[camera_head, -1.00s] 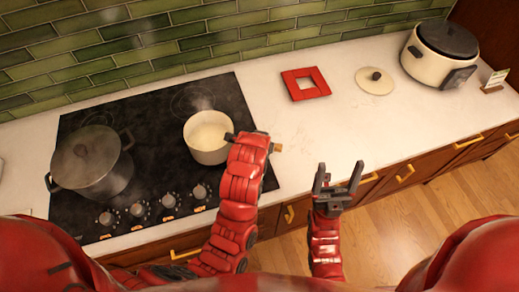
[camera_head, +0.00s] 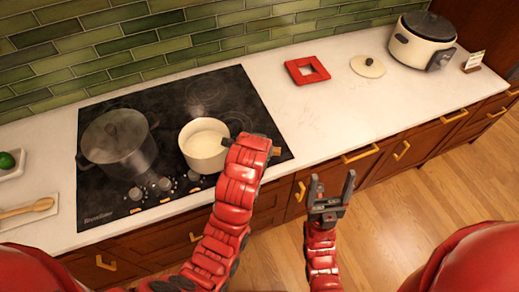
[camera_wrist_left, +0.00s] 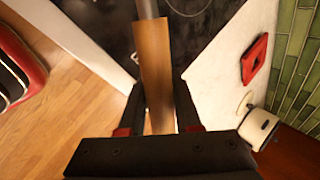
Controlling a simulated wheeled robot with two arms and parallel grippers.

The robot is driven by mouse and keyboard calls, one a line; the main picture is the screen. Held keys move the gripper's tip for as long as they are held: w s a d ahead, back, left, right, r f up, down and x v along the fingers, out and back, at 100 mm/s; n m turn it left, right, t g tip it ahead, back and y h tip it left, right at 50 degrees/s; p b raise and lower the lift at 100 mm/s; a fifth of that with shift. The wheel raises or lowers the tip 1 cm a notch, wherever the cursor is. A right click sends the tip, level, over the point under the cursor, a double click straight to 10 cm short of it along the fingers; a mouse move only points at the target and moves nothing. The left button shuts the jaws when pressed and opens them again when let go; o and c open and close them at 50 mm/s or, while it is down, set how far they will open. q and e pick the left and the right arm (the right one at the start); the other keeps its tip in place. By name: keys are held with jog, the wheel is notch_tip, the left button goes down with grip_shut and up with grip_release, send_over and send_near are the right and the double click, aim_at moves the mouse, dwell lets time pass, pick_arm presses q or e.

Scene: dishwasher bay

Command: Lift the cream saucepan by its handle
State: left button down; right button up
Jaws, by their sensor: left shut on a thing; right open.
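The cream saucepan (camera_head: 203,146), with pale contents, is over the front right part of the black hob (camera_head: 262,115), overlapping the knob row in the head view. It looks roughly level and raised, but the gap under it is hard to judge. My left gripper (camera_wrist_left: 160,112) is shut on its wooden handle (camera_wrist_left: 153,65), which runs between the fingers in the left wrist view; the pan body is out of that view. In the head view my left arm hides most of the handle. My right gripper (camera_head: 331,192) is open and empty, in front of the counter edge.
A dark steaming pot (camera_head: 118,142) stands on the hob's left. A red trivet (camera_head: 306,71), a cream lid (camera_head: 367,66) and a cooker (camera_head: 423,43) are on the right counter. A wooden spoon (camera_head: 30,208) lies at left.

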pick_arm(q)
notch_tip(320, 180, up, 3)
jog(key=shift+s+r+p, duration=0.1)
jog(key=shift+p, duration=0.2)
dwell(1.1)
